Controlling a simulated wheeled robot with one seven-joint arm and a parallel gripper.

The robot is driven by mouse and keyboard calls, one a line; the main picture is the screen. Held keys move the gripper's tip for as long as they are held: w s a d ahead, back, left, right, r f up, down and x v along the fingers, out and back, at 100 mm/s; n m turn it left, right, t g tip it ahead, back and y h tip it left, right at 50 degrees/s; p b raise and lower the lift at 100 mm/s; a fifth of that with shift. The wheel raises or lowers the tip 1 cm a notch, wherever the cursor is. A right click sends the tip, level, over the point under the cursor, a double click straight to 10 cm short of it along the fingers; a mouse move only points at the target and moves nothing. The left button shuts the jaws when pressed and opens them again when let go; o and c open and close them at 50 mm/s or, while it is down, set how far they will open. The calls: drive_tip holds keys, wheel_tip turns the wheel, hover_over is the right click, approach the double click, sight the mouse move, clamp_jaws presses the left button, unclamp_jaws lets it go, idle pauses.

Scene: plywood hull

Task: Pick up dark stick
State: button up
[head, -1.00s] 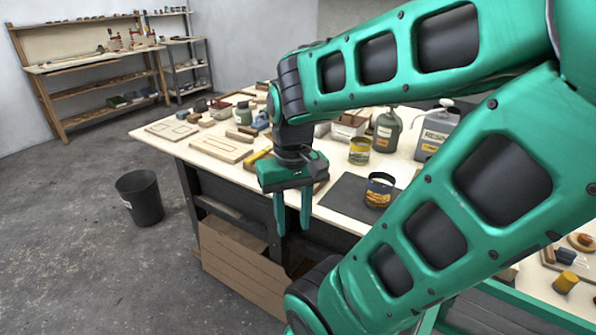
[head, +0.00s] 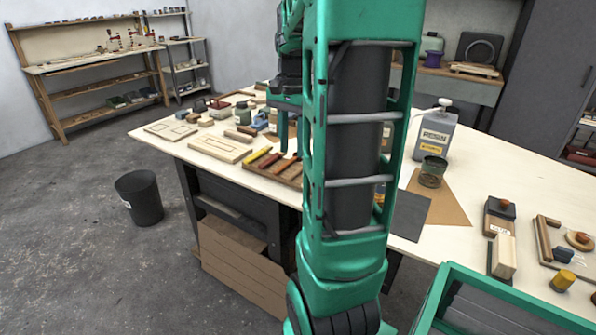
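Several short sticks lie side by side on a wooden rack near the table's front edge, left of my arm. They include a yellow stick (head: 257,154), a dark brownish stick (head: 270,159) and a red-orange stick (head: 286,163). The dark brownish one looks closest to the dark stick, but the view is small. My gripper (head: 284,132) is above the rack's far side, pointing down. One green finger shows beside my arm; the rest is hidden behind the arm, so I cannot tell its opening or whether it holds anything.
The pale table (head: 480,185) is crowded with blocks and small cans at the left. A grey resin jug (head: 433,138) and an open dark can (head: 432,171) stand right of my arm. A black bin (head: 139,197) stands on the floor.

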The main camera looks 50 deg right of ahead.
sight(293, 175)
drive_tip(key=shift+f, duration=3.75)
clamp_jaws()
